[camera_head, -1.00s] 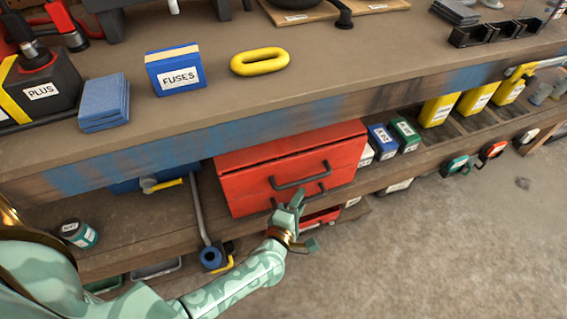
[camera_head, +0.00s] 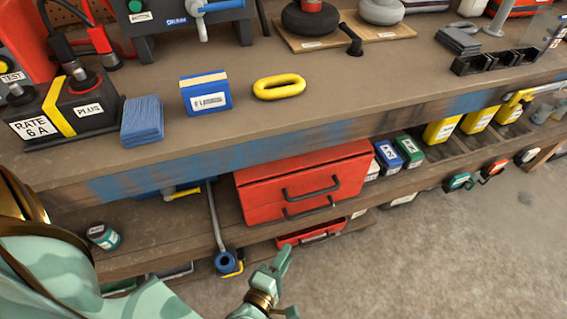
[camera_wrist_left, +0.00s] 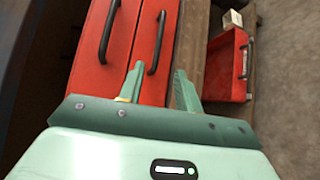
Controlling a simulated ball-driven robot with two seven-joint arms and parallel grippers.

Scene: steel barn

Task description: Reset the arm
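My left arm (camera_head: 60,272) is pale green with brass-coloured joints and comes in from the lower left of the head view. Its gripper (camera_head: 287,284) is at the bottom middle, in front of and below the red drawer unit (camera_head: 258,203). The left wrist view shows the two green fingers (camera_wrist_left: 158,70) spread apart with nothing held between them. The drawer unit's dark handles (camera_wrist_left: 108,32) lie beyond the fingers, apparently clear of them. My right gripper is not in view.
The wooden workbench (camera_head: 330,105) holds a blue fuses box (camera_head: 206,97), a yellow ring (camera_head: 279,88) and blue cloths (camera_head: 142,122). An open red bin (camera_head: 312,232) sits low under the shelf. The concrete floor (camera_head: 440,260) at right is clear.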

